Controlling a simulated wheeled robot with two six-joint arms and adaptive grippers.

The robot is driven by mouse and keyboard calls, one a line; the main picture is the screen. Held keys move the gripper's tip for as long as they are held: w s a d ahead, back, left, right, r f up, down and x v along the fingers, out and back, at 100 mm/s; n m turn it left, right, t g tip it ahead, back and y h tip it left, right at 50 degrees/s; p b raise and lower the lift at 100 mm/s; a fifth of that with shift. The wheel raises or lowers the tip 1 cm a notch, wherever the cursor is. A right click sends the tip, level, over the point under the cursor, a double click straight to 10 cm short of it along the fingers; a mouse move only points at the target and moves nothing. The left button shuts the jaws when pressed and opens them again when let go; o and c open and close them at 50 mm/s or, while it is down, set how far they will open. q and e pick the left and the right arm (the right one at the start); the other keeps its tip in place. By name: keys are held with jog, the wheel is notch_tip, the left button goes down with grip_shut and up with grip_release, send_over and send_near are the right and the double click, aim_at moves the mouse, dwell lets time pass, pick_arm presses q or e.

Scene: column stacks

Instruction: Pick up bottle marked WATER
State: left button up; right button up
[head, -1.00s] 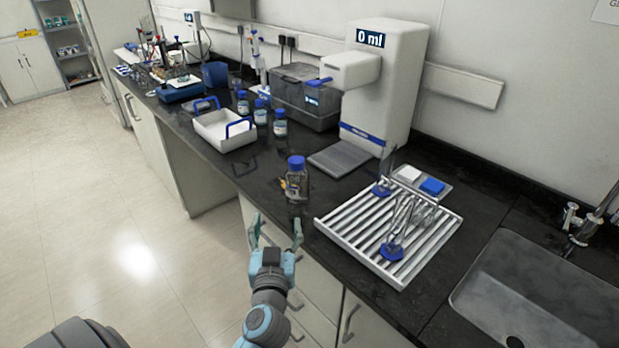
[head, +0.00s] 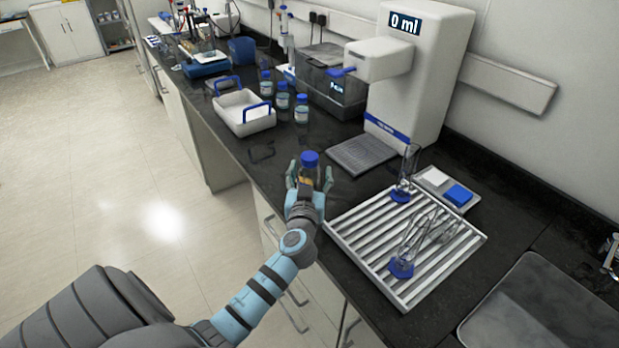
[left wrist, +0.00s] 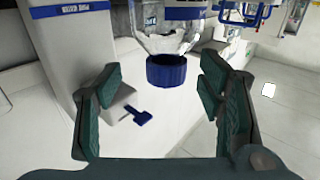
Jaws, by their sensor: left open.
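A clear bottle with a blue cap (head: 310,158) stands on the black counter near its front edge. Its label is mostly hidden by my gripper, and I cannot read it. My left gripper (head: 310,174) is open, with its fingers on either side of this bottle. In the left wrist view the blue cap (left wrist: 166,71) shows between and beyond the open fingers (left wrist: 161,80). Whether the fingers touch the bottle is unclear. Three more blue-capped bottles (head: 283,97) stand farther back, their labels too small to read. My right gripper is not in view.
A ribbed metal rack (head: 362,240) with glassware stands close on the right. A white dispenser (head: 425,85) reading "0 ml" stands behind. A white tray with blue handles (head: 240,121) is farther left. A sink (head: 535,310) is at the lower right.

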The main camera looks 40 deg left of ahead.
aim_at(309, 167)
pick_arm(q)
jog(key=x, duration=0.4)
jog(key=shift+w+a+r+p, duration=0.1)
jog(key=shift+a+r+p, duration=0.15)
jog(key=shift+a, duration=0.25)
grip_shut()
